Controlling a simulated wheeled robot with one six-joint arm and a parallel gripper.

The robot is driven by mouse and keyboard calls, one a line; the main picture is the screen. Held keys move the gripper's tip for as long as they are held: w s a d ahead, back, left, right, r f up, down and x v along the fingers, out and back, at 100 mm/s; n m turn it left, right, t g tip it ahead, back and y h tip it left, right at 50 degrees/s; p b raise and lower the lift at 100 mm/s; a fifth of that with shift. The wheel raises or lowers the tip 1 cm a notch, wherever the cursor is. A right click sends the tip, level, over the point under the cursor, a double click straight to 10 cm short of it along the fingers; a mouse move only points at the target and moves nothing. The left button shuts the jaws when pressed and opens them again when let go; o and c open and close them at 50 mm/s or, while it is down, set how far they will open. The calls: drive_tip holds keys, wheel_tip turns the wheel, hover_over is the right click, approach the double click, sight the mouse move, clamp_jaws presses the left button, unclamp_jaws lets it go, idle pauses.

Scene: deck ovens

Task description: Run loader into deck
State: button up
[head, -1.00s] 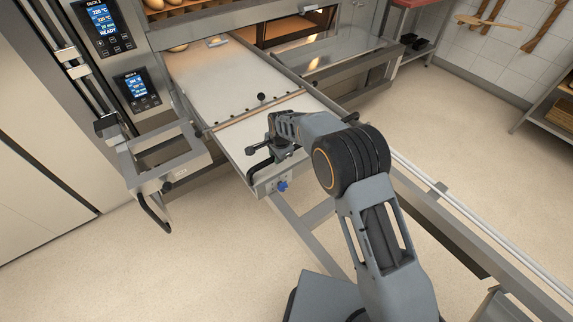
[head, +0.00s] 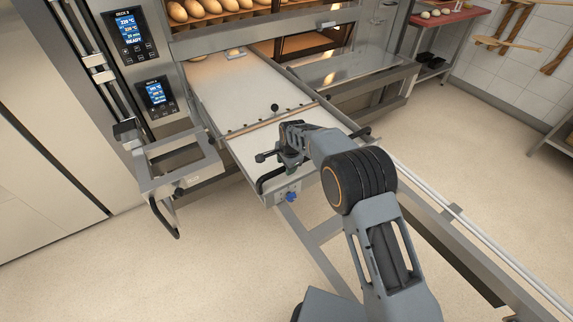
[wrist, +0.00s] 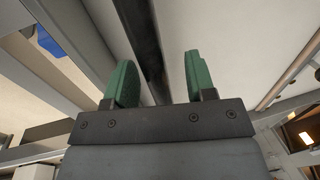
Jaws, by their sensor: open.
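The loader (head: 228,86) is a long pale belt in a metal frame. Its far end reaches the oven's open deck, and a wooden bar with a small black knob crosses it. My gripper (head: 287,160) is at this handle. In the wrist view the green-padded fingers (wrist: 160,80) are apart, with the dark handle bar (wrist: 143,40) running between them, nearer the left finger. Whether a pad touches the bar cannot be told.
The oven holds a row of loaves (head: 215,7) on an upper deck. Control panels (head: 133,33) stand at its left, above a metal bracket frame (head: 178,160). A long rail (head: 460,215) runs at right. A red-topped table (head: 455,14) stands behind. Floor is clear at right.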

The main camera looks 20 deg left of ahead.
drive_tip(key=shift+r, duration=0.1)
wheel_tip(320, 180, up, 13)
drive_tip(key=s+d, duration=0.1)
drive_tip(key=d, duration=0.1)
drive_tip(key=shift+s+r, duration=0.2)
drive_tip(key=shift+s, duration=0.15)
drive_tip(key=shift+d, duration=0.1)
idle(0.3)
drive_tip(key=s+d+f+n+h, duration=0.1)
drive_tip(key=s+d+f+n, duration=0.25)
drive_tip(key=d+n, duration=0.2)
drive_tip(key=s+d+r+p, duration=0.2)
drive_tip(key=s+d+r, duration=0.3)
drive_tip(key=d, duration=0.5)
drive_tip(key=s+d+r+n+t+p, duration=0.1)
drive_tip(key=s+d+r, duration=0.4)
drive_tip(key=d, duration=0.5)
drive_tip(key=s+d+r+n+t+p, duration=0.1)
drive_tip(key=s+d+r+p, duration=0.2)
drive_tip(key=d, duration=0.7)
drive_tip(key=shift+s+d+r+h, duration=0.35)
drive_tip(key=shift+s+r, duration=0.8)
drive_tip(key=shift+s, duration=1.15)
